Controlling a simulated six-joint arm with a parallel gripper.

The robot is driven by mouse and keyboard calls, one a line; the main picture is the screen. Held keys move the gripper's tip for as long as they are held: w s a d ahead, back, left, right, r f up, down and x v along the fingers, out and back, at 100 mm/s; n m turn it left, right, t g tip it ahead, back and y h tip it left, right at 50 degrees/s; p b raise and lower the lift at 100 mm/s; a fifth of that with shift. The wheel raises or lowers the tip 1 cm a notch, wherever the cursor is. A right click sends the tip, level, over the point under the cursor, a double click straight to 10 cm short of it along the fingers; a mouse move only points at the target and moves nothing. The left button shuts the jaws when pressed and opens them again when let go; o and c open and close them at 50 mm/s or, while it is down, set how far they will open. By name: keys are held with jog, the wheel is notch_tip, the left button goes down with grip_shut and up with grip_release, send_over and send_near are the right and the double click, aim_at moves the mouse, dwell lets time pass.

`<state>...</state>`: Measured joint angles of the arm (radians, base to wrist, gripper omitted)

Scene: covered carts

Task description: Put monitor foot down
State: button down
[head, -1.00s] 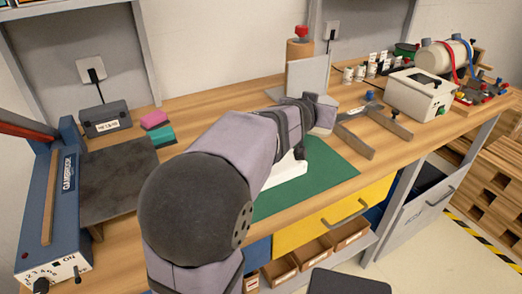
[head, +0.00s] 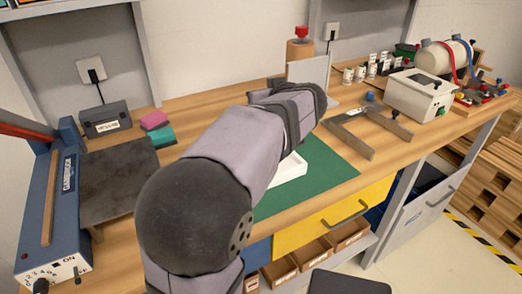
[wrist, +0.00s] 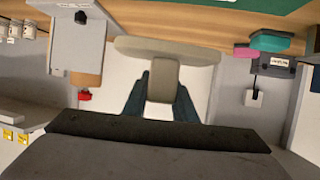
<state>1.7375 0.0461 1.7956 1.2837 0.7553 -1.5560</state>
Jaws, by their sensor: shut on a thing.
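The monitor foot (wrist: 168,49) is a beige T-shaped piece, with a wide flat plate and a short stem. In the wrist view my gripper (wrist: 162,92) has its two dark teal fingers shut on the stem. The plate end points away from the gripper, and the foot appears clear of the surfaces behind it. In the head view my own arm hides both gripper and foot. A green mat (head: 331,168) lies on the wooden bench, with a white tray (head: 291,170) on it, partly behind my arm.
A grey U-shaped frame (head: 350,139) lies right of the mat. A white box (head: 418,94) stands further right. Pink and teal blocks (head: 161,135) sit left.

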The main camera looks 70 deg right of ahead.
jog(key=shift+w+a+n+t+y, duration=0.6)
jog(key=shift+w+n+t+y, duration=0.1)
jog(key=shift+n+t, duration=0.15)
jog(key=shift+f, duration=5)
jog(key=shift+f+b, duration=0.25)
jog(key=shift+b, duration=0.55)
jog(key=c, duration=1.4)
grip_release()
jog(key=shift+c, duration=0.2)
jog(key=shift+r+p, duration=0.15)
jog(key=shift+p, duration=0.15)
